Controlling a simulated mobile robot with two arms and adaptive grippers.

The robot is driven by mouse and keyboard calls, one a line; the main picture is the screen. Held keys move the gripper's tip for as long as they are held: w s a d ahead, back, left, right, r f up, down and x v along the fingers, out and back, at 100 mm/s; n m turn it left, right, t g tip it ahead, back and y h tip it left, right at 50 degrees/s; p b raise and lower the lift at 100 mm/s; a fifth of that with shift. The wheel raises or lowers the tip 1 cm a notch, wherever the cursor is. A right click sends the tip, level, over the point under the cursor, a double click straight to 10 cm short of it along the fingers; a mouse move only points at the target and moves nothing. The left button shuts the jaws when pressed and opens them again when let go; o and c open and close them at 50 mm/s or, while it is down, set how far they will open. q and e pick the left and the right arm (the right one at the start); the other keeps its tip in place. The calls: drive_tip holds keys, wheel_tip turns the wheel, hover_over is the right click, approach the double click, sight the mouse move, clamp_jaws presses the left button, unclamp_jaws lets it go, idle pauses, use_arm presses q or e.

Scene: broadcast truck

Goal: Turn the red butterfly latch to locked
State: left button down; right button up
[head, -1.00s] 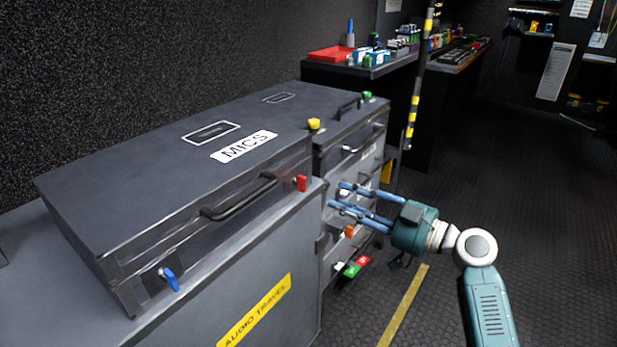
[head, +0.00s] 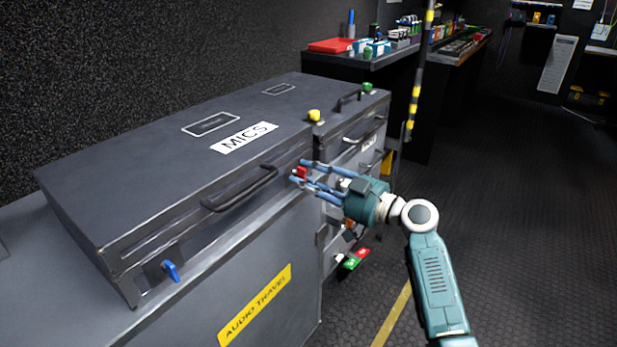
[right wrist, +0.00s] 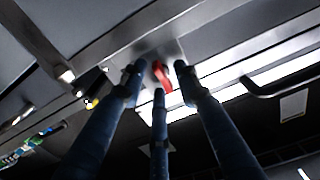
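The red butterfly latch (head: 300,173) sits on the front of the grey MICS case (head: 150,175), near its right end. My right gripper (head: 308,176) is at the latch, with its blue fingers open and spread around it. In the right wrist view the red latch (right wrist: 161,75) shows between the fingertips (right wrist: 158,82). Whether any finger touches it I cannot tell. Part of the latch is hidden by the fingers in the head view. My left gripper is not in view.
A blue latch (head: 171,271) is at the case's left end, and a black handle (head: 240,190) lies between the latches. A yellow knob (head: 314,116) stands on the case's far corner. A striped pole (head: 415,95) stands behind my right arm. Floor to the right is open.

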clamp_jaws()
